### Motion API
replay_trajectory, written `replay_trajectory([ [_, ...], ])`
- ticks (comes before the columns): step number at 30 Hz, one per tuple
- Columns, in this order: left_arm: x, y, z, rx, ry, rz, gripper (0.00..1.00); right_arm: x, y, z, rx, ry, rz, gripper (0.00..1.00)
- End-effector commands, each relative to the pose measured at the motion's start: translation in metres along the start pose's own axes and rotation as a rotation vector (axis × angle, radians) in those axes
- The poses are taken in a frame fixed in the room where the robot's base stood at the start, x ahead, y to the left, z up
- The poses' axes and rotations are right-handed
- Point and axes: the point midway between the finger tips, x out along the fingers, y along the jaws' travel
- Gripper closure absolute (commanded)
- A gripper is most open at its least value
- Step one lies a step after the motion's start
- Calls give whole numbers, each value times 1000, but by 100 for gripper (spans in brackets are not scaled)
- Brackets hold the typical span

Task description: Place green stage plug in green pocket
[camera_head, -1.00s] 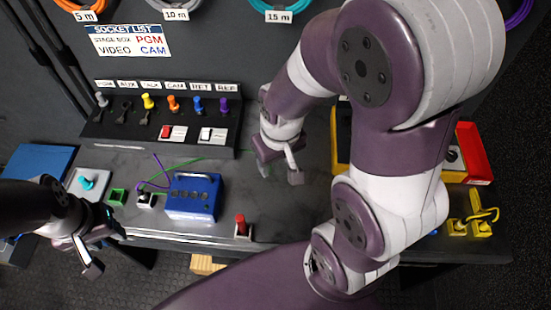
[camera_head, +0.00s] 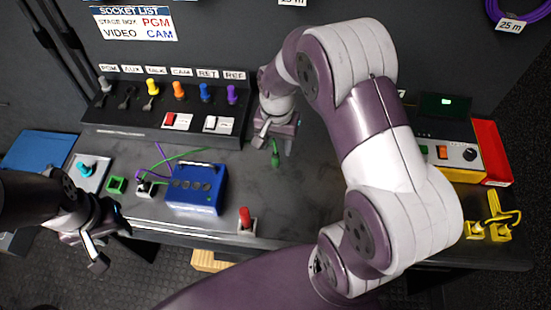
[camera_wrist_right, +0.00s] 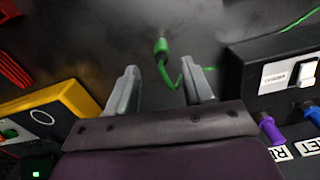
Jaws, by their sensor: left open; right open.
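The green stage plug (camera_head: 275,158) lies on the dark tabletop, just below my right gripper (camera_head: 275,139) in the head view. In the right wrist view the plug (camera_wrist_right: 162,52) lies beyond and between the open fingers of my right gripper (camera_wrist_right: 166,84), with its green cable running to the right. The fingers are apart and do not touch it. The green pocket (camera_head: 117,185) is a small square green holder at the left of the table. My left gripper (camera_head: 97,249) is open and empty near the table's front left edge.
A blue box (camera_head: 196,188) with cables stands between the pocket and the plug. A panel (camera_head: 160,118) with several coloured plugs runs behind it. A red-topped holder (camera_head: 246,220) stands at the front edge. A yellow device (camera_head: 455,176) stands at the right.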

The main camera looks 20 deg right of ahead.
Motion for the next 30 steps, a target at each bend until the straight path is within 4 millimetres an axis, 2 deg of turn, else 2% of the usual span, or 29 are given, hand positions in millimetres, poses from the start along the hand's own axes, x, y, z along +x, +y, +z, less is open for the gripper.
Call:
replay_trajectory([
  [6, -3, 0, 0, 0, 0, 0, 57, 38, -3, 1, -1, -2, 2, 49],
  [9, -2, 0, 0, 0, 0, 0, 57, 50, -3, 1, -1, 0, 0, 49],
  [16, -2, 0, 0, 0, 0, 0, 57, 53, -3, 1, -1, 1, -1, 49],
  [17, -2, 0, 0, 0, 0, 0, 57, 53, -3, 1, -1, 1, -1, 55],
  [21, -2, 0, 0, 0, 0, 0, 57, 53, -3, 1, -2, 1, 0, 100],
  [30, -2, 0, 0, 0, 0, 0, 57, 52, -3, 1, -2, 1, -1, 100],
])
